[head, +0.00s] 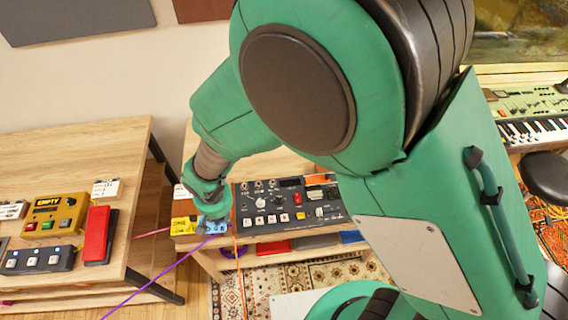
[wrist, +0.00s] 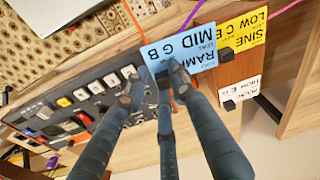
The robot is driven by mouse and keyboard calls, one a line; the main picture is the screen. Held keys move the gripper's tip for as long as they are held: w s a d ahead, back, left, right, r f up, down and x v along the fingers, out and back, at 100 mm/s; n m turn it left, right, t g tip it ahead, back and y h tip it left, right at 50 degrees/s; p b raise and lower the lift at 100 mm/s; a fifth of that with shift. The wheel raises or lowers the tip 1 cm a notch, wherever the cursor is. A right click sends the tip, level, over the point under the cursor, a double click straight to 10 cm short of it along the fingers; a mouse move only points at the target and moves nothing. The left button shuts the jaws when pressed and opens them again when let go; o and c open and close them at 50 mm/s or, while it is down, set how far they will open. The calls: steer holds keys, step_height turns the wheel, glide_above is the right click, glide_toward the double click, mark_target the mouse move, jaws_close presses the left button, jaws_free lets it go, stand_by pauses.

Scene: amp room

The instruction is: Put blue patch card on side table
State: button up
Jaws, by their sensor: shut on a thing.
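The blue patch card (wrist: 200,45) carries printed text including "RAMP" and "MID". In the head view it (head: 216,228) shows as a small patch of blue beneath my gripper (head: 213,212). In the wrist view the fingers of my gripper (wrist: 162,84) are closed together at the card's edge, on a small dark part there. The card is beside a yellow card (wrist: 243,33) at the edge of the wooden table (head: 205,258) with the mixer. I cannot tell whether the card is clear of the table. Another wooden table (head: 90,155) stands at left. Neither is marked as the side table.
A dark mixer (head: 290,207) is right of my gripper. The left table holds a yellow box (head: 55,215), a red pedal (head: 98,235) and a dark button box (head: 38,260); its back is bare. Purple (head: 165,272) and orange cables pass near my gripper.

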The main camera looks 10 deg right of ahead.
steer(key=w+d+f+m+p, duration=0.1)
steer(key=w+d+m, duration=0.3)
steer(key=w+d, duration=0.55)
steer(key=w+d+f+m+p, duration=0.15)
steer(key=w+d+m, duration=0.25)
steer(key=w+d, duration=0.55)
steer(key=w+d+f+m+p, duration=0.1)
steer(key=w+d+f+m, duration=0.1)
steer(key=d, duration=0.6)
steer(key=w+d+f+m+h, duration=0.1)
steer(key=w+d+f+m, duration=0.1)
steer(key=w+d+m, duration=0.2)
steer(key=w+d+f+m+p, duration=0.1)
steer(key=w+d+m, duration=0.2)
steer(key=w+d, duration=0.4)
steer(key=shift+w+d+f+g+h+p, duration=0.1)
steer(key=shift+d+f+g, duration=0.05)
steer(key=shift+d, duration=0.85)
steer(key=shift+w+d+f+g+h+p, duration=0.1)
steer(key=shift+d, duration=0.95)
steer(key=shift+w+d+f+g+h+p, duration=0.1)
steer(key=shift+d+f+g, duration=0.05)
steer(key=shift+d, duration=0.85)
steer(key=shift+w, duration=0.15)
